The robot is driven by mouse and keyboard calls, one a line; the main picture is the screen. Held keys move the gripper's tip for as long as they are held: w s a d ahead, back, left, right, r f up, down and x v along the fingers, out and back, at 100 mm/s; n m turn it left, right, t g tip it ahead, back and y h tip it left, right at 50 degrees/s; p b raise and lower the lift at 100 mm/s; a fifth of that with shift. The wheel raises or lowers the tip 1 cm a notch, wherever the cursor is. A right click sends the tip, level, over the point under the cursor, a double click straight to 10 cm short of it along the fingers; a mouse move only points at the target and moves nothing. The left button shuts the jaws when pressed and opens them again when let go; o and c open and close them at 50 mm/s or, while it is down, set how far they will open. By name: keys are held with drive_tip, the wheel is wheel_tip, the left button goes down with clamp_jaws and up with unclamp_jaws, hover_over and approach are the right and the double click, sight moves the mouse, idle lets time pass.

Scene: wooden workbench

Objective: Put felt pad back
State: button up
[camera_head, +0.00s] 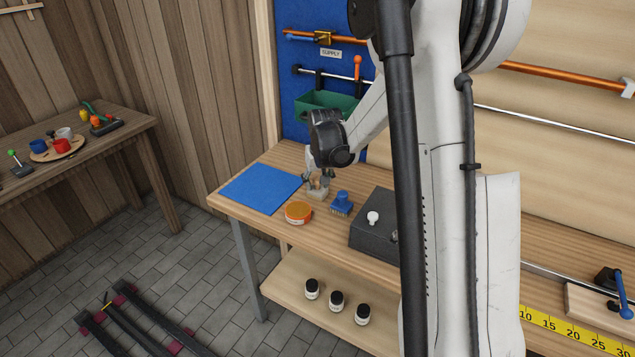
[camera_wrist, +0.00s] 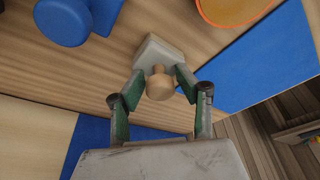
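A pale grey block with a round wooden knob, which looks like the felt pad (camera_head: 316,194), lies on the workbench just right of a blue mat (camera_head: 258,189). In the wrist view the pad (camera_wrist: 158,48) lies flat, with its knob towards the camera. My gripper (camera_head: 318,182) is over it, pointing down. In the wrist view my gripper's fingers (camera_wrist: 160,78) stand on both sides of the knob, with a small gap seeming to show at each side. The pad appears to rest on the wood.
An orange round tin (camera_head: 298,213) and a blue-handled brush (camera_head: 341,203) stand close by. A dark grey box (camera_head: 373,231) with a white knob is further right. A green bin (camera_head: 325,106) hangs on the blue board behind. The blue mat is bare.

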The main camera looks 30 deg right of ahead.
drive_tip(key=d+p+v, duration=0.1)
drive_tip(key=p+v, duration=0.1)
drive_tip(key=v, duration=1)
drive_tip(key=s+a+r+t, duration=0.1)
drive_tip(key=s+a+r, duration=0.5)
drive_tip(key=s+a, duration=0.15)
drive_tip(key=s+a+n+t, duration=0.1)
drive_tip(key=s+a, duration=0.5)
drive_tip(key=s, duration=0.4)
drive_tip(key=s+a+r+n+t, duration=0.1)
drive_tip(key=s+a+t, duration=0.1)
drive_tip(key=s+a, duration=0.4)
drive_tip(key=s, duration=0.4)
drive_tip(key=shift+s+n+y, duration=0.3)
drive_tip(key=shift+n+y, duration=0.1)
drive_tip(key=shift+a, duration=0.15)
